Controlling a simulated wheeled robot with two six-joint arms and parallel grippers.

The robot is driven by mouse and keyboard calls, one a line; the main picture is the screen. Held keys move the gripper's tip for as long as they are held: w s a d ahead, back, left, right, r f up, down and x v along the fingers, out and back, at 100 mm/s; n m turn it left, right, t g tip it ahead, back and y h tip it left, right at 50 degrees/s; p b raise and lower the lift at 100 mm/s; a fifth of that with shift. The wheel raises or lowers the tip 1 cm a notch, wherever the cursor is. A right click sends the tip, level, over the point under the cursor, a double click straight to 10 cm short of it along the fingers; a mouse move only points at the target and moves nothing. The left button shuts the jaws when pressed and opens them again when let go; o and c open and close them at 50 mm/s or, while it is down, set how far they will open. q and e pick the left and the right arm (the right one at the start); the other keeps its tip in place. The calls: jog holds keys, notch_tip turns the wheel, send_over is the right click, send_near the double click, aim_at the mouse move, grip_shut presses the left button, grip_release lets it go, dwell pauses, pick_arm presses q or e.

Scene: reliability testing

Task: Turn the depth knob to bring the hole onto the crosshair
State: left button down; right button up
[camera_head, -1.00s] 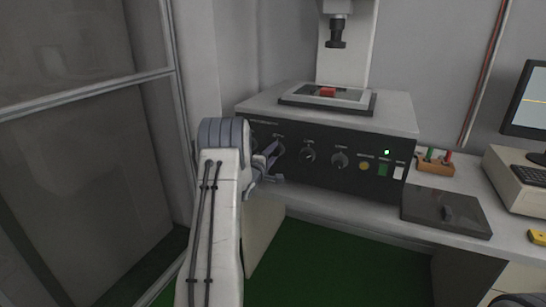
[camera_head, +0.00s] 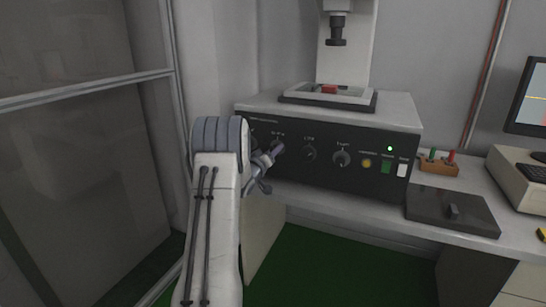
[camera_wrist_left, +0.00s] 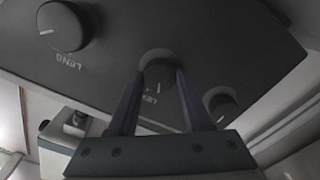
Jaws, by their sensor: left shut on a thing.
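A dark control panel (camera_head: 325,168) on the front of the grey machine carries a row of black knobs. My left gripper (camera_head: 278,149) is at a knob left of the panel's middle. In the left wrist view its two fingers are shut on the sides of this knob (camera_wrist_left: 157,72); the label beneath is partly hidden, so I cannot read whether it is the depth knob. A red block (camera_head: 329,89) lies on the stage under the lens tube (camera_head: 336,30). The monitor (camera_head: 528,98) shows a coloured line; no hole or crosshair can be made out. My right gripper is out of view.
Other knobs stand close by: one to the right (camera_head: 310,154) and another (camera_head: 342,158) beyond it. A green lamp (camera_head: 390,148) glows. A wooden holder (camera_head: 438,167) and a dark plate with a handle (camera_head: 452,213) sit on the right of the bench.

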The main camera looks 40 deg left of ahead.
pick_arm(q)
jog(key=shift+d+f+m+b, duration=0.1)
jog(key=shift+f+m+b, duration=0.1)
jog(key=shift+m+b, duration=5.7)
jog(key=shift+d+f+m+b, duration=0.15)
jog(key=shift+m+b, duration=4.1)
jog(key=shift+m, duration=3.25)
jog(key=shift+c, duration=1.7)
grip_release()
jog(key=shift+r, duration=0.1)
jog(key=shift+r, duration=0.1)
